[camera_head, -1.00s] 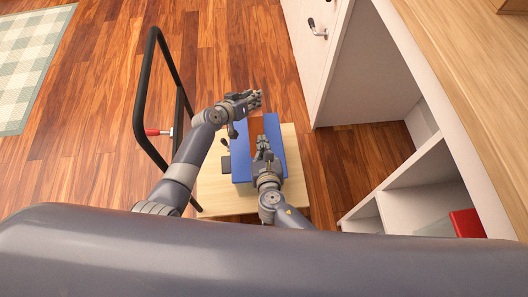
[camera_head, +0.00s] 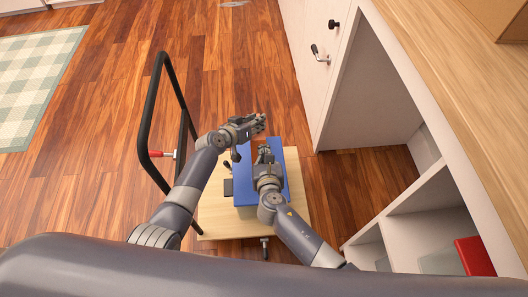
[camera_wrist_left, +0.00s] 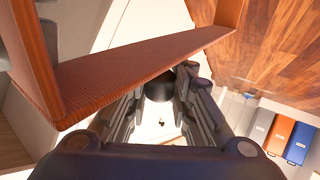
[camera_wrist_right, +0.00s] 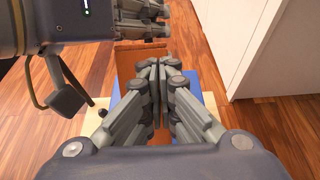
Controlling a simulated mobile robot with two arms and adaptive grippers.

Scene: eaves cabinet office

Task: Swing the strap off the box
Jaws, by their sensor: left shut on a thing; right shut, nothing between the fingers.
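The blue box (camera_head: 282,170) lies on the light wooden deck of a trolley, partly hidden under my right arm. The orange-brown woven strap (camera_wrist_left: 150,72) crosses the left wrist view as a wide band, with an upright part at its left. My left gripper (camera_head: 258,122) is at the far end of the box, shut on the strap; the exact contact is partly hidden. In the right wrist view the strap (camera_wrist_right: 127,62) shows beyond my right fingers, above the blue box (camera_wrist_right: 209,102). My right gripper (camera_head: 265,152) is shut and empty over the box.
White cabinets (camera_head: 365,90) stand to the right. Wooden floor is clear beyond the box.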

